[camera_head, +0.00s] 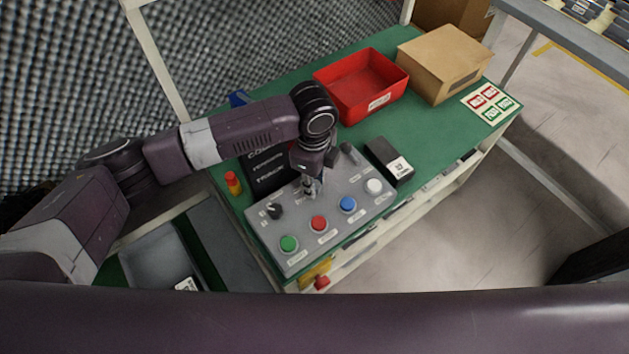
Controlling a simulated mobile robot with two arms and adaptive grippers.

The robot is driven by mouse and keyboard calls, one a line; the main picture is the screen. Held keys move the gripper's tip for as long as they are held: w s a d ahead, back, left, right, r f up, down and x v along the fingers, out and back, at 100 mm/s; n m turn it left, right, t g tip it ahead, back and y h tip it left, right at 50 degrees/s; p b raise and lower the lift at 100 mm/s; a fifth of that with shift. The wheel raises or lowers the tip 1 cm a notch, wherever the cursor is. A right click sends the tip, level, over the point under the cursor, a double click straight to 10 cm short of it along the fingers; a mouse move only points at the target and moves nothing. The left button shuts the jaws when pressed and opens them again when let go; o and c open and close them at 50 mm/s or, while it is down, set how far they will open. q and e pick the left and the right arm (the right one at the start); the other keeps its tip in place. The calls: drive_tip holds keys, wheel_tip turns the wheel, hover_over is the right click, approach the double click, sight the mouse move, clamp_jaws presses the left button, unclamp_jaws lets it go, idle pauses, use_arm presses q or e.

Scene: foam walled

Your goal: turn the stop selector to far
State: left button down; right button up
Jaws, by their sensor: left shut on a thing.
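A grey control panel (333,225) lies on the green table. Along its front it has a green button (289,243), a red button (319,223), a blue button (348,204) and a white button (374,186). A black knob (273,210) sits at its left end and a dark control (350,154) at its far end. My left gripper (313,191) points down at the panel between these two, shut on a small control there, which seems to be the stop selector. The fingers and wrist hide most of it; its setting and label cannot be read. My right gripper is not in view.
A red bin (351,101) and a cardboard box (444,72) stand behind the panel. A black box with a white label (388,160) is right of it. A black sign (268,173) and an orange-red bottle (233,183) are close on the left.

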use_arm(q)
drive_tip(key=shift+r+n+p, duration=0.2)
drive_tip(key=shift+n+p, duration=0.3)
drive_tip(key=shift+p, duration=0.35)
drive_tip(key=n+p, duration=0.9)
drive_tip(key=p, duration=0.2)
drive_tip(key=shift+d, duration=0.1)
drive_tip(key=n+p, duration=0.3)
drive_tip(key=n, duration=0.1)
drive_tip(key=shift+n, duration=0.3)
drive_tip(key=shift+w+f+n+p, duration=0.15)
drive_tip(key=shift+n+p, duration=0.8)
drive_tip(key=shift+n, duration=0.65)
drive_tip(key=c, duration=1.6)
unclamp_jaws()
drive_tip(key=shift+y, duration=0.3)
